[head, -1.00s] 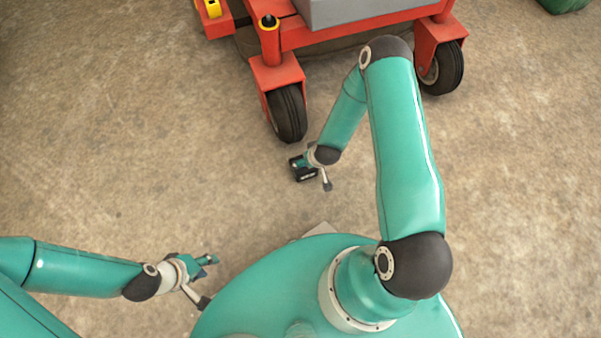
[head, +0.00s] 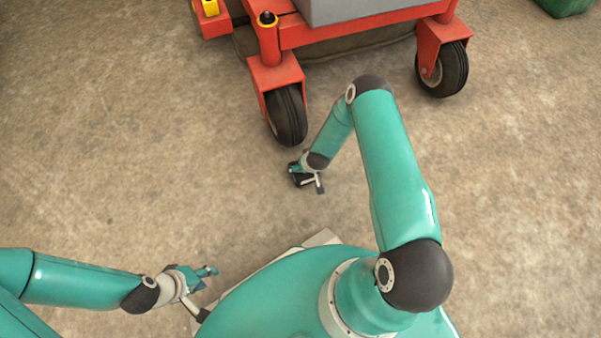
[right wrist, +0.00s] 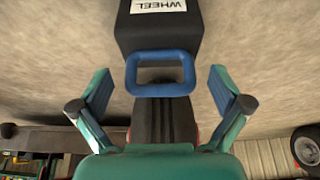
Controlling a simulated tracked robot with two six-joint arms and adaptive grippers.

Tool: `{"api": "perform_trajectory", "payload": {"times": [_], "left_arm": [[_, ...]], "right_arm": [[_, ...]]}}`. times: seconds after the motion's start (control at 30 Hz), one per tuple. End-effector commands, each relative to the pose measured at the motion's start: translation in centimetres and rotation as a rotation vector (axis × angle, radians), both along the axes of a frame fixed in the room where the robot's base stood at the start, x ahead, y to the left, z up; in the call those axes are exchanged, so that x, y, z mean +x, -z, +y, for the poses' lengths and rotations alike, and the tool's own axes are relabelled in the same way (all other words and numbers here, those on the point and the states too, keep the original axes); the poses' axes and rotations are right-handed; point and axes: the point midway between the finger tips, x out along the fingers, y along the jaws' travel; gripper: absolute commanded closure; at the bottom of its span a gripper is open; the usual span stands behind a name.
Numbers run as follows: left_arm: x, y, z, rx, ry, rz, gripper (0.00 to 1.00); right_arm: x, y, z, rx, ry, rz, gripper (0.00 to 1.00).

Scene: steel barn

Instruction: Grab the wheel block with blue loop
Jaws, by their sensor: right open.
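The wheel block (right wrist: 158,32) is black with a white label reading WHEEL, upside down in the right wrist view. Its blue loop (right wrist: 160,54) faces me. My right gripper (right wrist: 159,76) is open, one finger on each side of the loop, and nothing shows touching it. In the head view my right gripper (head: 299,178) is low over the floor by the front wheel of the red machine. I cannot clearly pick out the block from the dark gripper parts there. My left gripper (head: 208,273) appears open and empty at lower left.
A red wheeled machine (head: 345,31) with black caster wheels stands at the top. Its near caster (head: 286,116) is close to my right gripper. A green object (head: 566,7) is at the top right corner. The concrete floor (head: 120,140) to the left is clear.

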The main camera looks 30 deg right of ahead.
Motion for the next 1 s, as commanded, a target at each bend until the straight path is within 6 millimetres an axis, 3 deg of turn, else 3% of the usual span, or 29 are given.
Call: {"api": "perform_trajectory", "payload": {"times": [0.1,0.23,0.57,0.93,1.0], "left_arm": [[0.0,1.8,0.0,0.000,0.000,0.000,0.60],[0.0,2.5,0.0,0.000,0.000,0.000,0.60],[0.0,2.5,0.0,0.000,0.000,0.000,0.60],[0.0,2.5,0.0,0.000,0.000,0.000,0.60],[0.0,2.5,0.0,0.000,0.000,0.000,0.60]], "right_arm": [[1.1,2.1,-0.2,0.000,0.000,-0.002,0.00],[1.7,3.4,-0.3,0.001,0.001,0.000,0.00],[2.0,3.7,-0.3,0.001,0.000,0.001,0.02],[2.0,3.7,-0.3,0.002,-0.002,0.001,0.63],[2.1,3.6,-0.3,0.000,-0.002,-0.001,0.64]]}}
